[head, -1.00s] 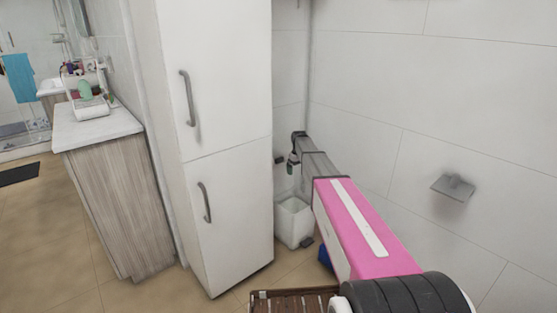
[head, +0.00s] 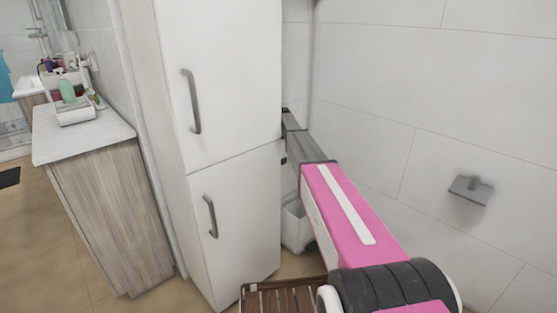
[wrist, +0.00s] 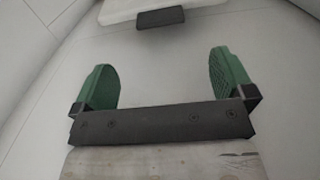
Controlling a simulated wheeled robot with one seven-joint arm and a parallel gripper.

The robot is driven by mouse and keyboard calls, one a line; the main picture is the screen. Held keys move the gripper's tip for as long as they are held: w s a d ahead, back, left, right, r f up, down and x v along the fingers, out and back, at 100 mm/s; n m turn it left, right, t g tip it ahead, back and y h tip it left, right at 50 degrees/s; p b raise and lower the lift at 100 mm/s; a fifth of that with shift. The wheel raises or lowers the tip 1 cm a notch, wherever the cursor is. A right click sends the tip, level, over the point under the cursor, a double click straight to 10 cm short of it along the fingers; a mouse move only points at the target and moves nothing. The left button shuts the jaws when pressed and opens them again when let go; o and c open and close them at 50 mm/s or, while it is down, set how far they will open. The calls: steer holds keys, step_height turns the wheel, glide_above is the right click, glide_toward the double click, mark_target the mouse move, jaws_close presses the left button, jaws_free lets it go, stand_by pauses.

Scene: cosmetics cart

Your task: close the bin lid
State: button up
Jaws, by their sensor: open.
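The white bin (head: 296,228) stands on the floor in the corner beside the tall cabinet, partly hidden by the cabinet and my arm. Its lid cannot be made out clearly in the head view. My gripper is hidden behind the cabinet edge in the head view. In the wrist view my gripper (wrist: 163,62) is open, its two green fingers wide apart with nothing between them. A white edge with a dark tab (wrist: 161,18) lies beyond the fingertips, apart from them; I cannot tell whether it is part of the bin.
The tall white cabinet (head: 225,90) stands close left of my arm. A tiled wall (head: 410,70) with a small grey holder (head: 470,190) is on the right. A slatted wooden piece (head: 285,295) is at the bottom. A counter (head: 85,135) stands farther left.

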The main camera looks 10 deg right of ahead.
step_height(320, 180, down, 11)
steer(key=shift+r, duration=0.15)
stand_by(0.4)
